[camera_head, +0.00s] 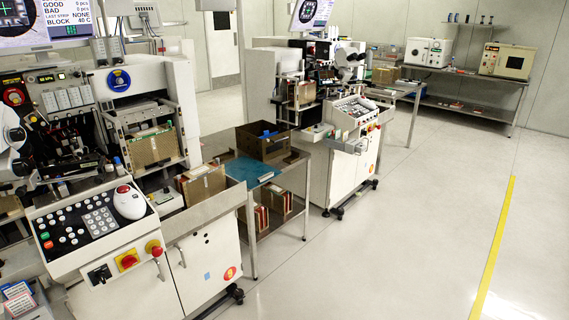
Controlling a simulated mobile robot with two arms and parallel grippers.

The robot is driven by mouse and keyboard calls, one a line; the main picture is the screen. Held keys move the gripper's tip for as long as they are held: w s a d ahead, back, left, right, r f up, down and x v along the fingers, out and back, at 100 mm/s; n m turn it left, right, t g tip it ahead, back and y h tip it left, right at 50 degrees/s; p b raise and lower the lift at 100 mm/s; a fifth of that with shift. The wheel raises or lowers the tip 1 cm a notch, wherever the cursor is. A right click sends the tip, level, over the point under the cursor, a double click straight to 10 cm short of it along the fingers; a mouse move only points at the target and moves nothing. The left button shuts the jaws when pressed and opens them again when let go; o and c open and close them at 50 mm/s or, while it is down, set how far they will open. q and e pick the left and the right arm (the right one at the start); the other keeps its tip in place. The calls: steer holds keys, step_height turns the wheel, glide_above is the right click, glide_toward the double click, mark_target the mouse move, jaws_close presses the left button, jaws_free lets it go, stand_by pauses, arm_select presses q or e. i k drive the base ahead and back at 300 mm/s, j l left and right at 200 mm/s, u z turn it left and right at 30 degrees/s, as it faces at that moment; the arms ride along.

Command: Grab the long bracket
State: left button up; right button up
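I cannot pick out a long bracket with certainty. A brown slotted magazine (152,150) stands in the near wire bonder (180,82). Another brown magazine (202,184) stands in the open tray at that machine's right side. A similar brown part (303,94) sits in the far bonder (268,80). Neither of my grippers can be made out. White rounded parts at the left edge are cut off, and I cannot tell what they belong to.
A metal table (254,212) between the machines holds a dark brown bin (262,146) and a blue mat (250,171), with more magazines (277,203) on its lower shelf. A control panel (88,222) juts out at the near left. The floor (400,240) at right is clear.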

mark_target(226, 155)
steer(key=i+l+u, duration=0.2)
steer(key=i, duration=0.25)
steer(key=i+u, duration=0.25)
steer(key=i, duration=0.2)
steer(key=i+l+u, duration=0.4)
steer(key=u, duration=0.25)
steer(key=i+l+u, duration=0.2)
steer(key=u, duration=0.3)
steer(key=l, duration=0.1)
